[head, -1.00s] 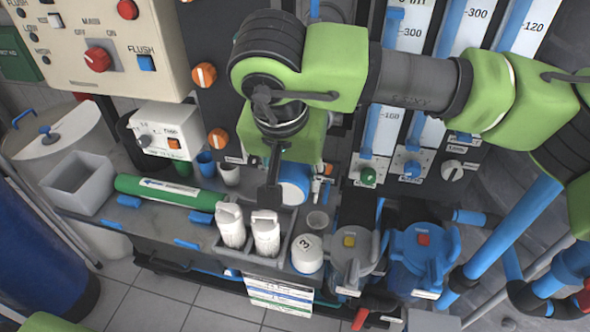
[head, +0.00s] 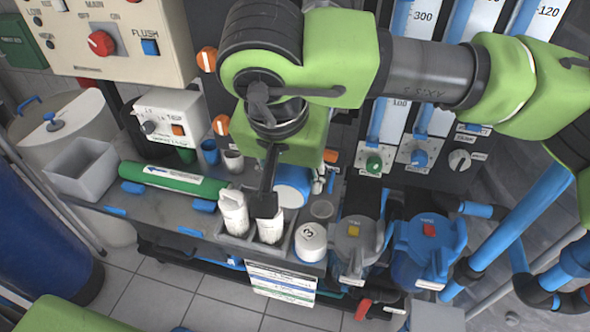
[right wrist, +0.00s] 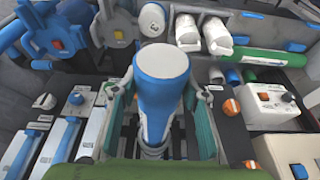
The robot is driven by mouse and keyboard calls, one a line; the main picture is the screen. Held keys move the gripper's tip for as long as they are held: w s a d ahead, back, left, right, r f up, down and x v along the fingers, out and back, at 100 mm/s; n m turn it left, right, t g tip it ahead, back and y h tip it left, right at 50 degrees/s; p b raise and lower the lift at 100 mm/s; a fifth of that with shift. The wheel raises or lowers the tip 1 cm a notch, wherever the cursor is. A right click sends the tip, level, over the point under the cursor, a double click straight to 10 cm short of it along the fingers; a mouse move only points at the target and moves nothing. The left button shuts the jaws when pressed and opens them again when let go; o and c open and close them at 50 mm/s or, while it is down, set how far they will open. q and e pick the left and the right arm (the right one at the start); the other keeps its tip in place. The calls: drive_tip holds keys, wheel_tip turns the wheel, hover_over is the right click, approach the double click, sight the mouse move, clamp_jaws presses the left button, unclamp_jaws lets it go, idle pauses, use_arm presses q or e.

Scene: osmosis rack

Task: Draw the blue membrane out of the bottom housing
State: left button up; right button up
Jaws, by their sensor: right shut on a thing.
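The blue membrane (right wrist: 155,100) fills the middle of the right wrist view, a thick blue cylinder with a pale end towards the camera and a white strip along its side. My right gripper (right wrist: 157,88) is shut on it, one finger on each side. In the head view, the membrane (head: 292,188) shows as a blue and white piece beside my right gripper's dark finger (head: 267,204), partly hidden by my arm. The bottom housing is not clearly visible; I cannot tell whether the membrane's far end is still inside it. My left gripper is not in view.
Two white cartridges (head: 233,212) stand in a grey rack in front of the gripper, with a white numbered canister (head: 311,242) to their right. Grey (head: 355,245) and blue (head: 428,243) housings stand further right. A green tube (head: 175,180) and grey bin (head: 82,170) lie left.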

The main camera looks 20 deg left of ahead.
drive_tip(key=shift+s+b, duration=0.3)
drive_tip(key=shift+s, duration=0.9)
drive_tip(key=o, duration=1.5)
drive_tip(key=shift+c, duration=0.2)
drive_tip(key=v, duration=1.2)
